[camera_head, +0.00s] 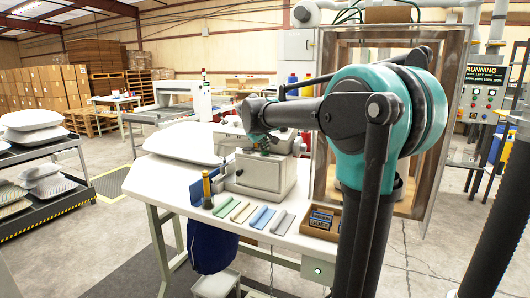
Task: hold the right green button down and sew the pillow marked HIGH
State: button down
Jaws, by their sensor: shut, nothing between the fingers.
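My gripper (262,143) is shut and empty, over the top of the white sewing machine (264,180). It looks small here, and I cannot tell whether it touches the machine. A white pillow (184,143) lies on the white table, left of the machine. I cannot make out the mark HIGH on it. A small green button (318,270) shows on a pale box at the table's front right, well below my gripper. No second green button shows beside it; my arm hides part of that side.
Colored strips (263,217) and a small wooden tray (318,233) lie along the table's front edge. A wood-framed cabinet (332,150) stands behind my arm. A rack of pillows (45,198) stands at left. A control panel (482,103) is at right.

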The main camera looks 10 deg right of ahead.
aim_at(264, 153)
dwell(0.4)
jog(key=shift+r, duration=0.9)
jog(key=shift+r, duration=0.1)
jog(key=shift+r, duration=2.4)
